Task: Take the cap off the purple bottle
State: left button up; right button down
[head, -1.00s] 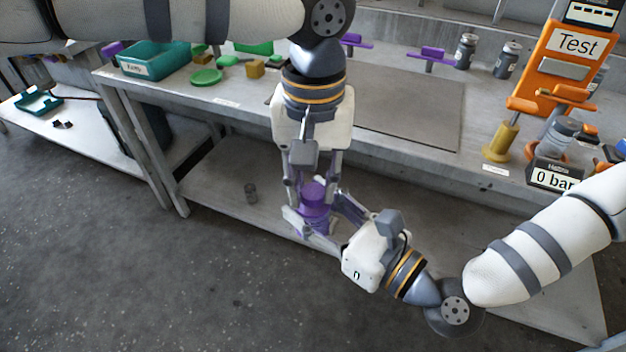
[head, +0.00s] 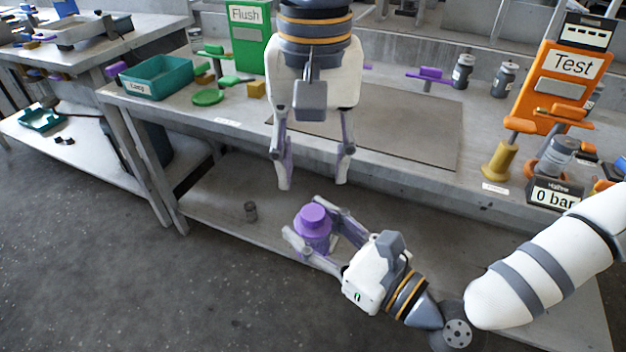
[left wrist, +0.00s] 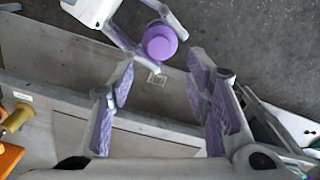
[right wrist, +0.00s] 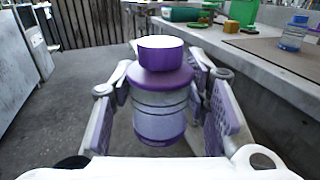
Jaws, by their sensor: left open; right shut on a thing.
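The purple bottle (head: 313,238) is upright in my right gripper (head: 303,217), held in the air in front of the bench. Its purple cap (head: 312,214) sits on top. In the right wrist view the bottle (right wrist: 158,112) has a clear ribbed body and a wide purple shoulder under the cap (right wrist: 160,50), with a finger on each side. My left gripper (head: 312,182) is open and empty, above the cap and apart from it, fingers pointing down. In the left wrist view the cap (left wrist: 160,42) shows beyond the open fingertips.
The bench (head: 225,128) stands behind, with a grey mat (head: 410,125), a teal bin (head: 160,78), a green Flush sign (head: 248,35) and an orange Test stand (head: 565,85). A small dark cup (head: 250,211) stands on the lower shelf. Floor at the front left is clear.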

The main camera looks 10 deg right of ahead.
aim_at(313, 212)
pick_arm(q)
notch_tip(313, 212, down, 8)
jog(key=shift+r, duration=0.2)
grip_shut()
jog(key=n, duration=0.8)
jog(key=shift+n, duration=0.3)
jog(key=n, duration=0.3)
jog(key=shift+r+n, duration=0.1)
jog(key=shift+n, duration=0.3)
jog(key=n, duration=1)
jog(key=shift+n, duration=0.4)
jog(key=n, duration=1.7)
jog(key=shift+r, duration=0.25)
